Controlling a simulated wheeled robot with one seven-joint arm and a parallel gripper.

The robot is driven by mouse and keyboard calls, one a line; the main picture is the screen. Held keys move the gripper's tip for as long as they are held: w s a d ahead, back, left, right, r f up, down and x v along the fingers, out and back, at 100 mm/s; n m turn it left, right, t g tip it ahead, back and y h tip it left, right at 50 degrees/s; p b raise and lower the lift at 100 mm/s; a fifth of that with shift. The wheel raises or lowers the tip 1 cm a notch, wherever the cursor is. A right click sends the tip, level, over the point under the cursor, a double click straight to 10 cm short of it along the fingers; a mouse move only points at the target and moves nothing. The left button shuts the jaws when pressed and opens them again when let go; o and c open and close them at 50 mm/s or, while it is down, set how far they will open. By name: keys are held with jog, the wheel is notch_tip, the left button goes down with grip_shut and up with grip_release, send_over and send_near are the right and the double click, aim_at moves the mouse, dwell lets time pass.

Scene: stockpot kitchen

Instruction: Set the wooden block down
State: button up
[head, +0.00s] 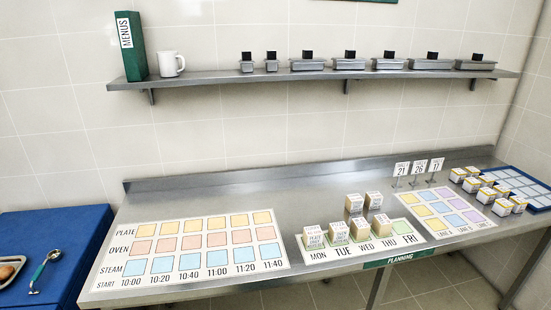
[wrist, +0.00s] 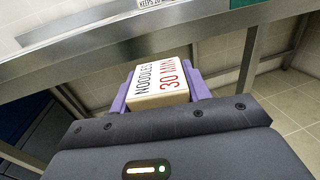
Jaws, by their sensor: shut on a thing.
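In the wrist view, a wooden block (wrist: 157,97) with a white top label reading "NOODLES 30 MIN" is between the purple fingers of my gripper (wrist: 160,88). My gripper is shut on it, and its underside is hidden. The steel table's front edge (wrist: 215,32) runs across beyond the block, with the table's legs and the floor showing below it. The block appears to be in front of the table and apart from it. In the head view the steel table (head: 300,187) shows, but my gripper and the held block are out of view.
A plate/oven/steam chart (head: 190,252) covers the table's left. Several labelled blocks (head: 338,233) stand on and behind the weekday strip (head: 405,240). A coloured grid (head: 437,207), more blocks (head: 488,196) and a blue tray (head: 537,200) are at right. The shelf (head: 220,78) hangs above.

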dwell(0.3)
jog(key=w+r, duration=0.4)
jog(key=r, duration=0.1)
jog(key=shift+w+r, duration=0.2)
jog(key=shift+r, duration=0.1)
jog(key=s+f, duration=0.4)
jog(key=f, duration=0.1)
jog(key=shift+s+f, duration=0.25)
jog(key=shift+w, duration=0.1)
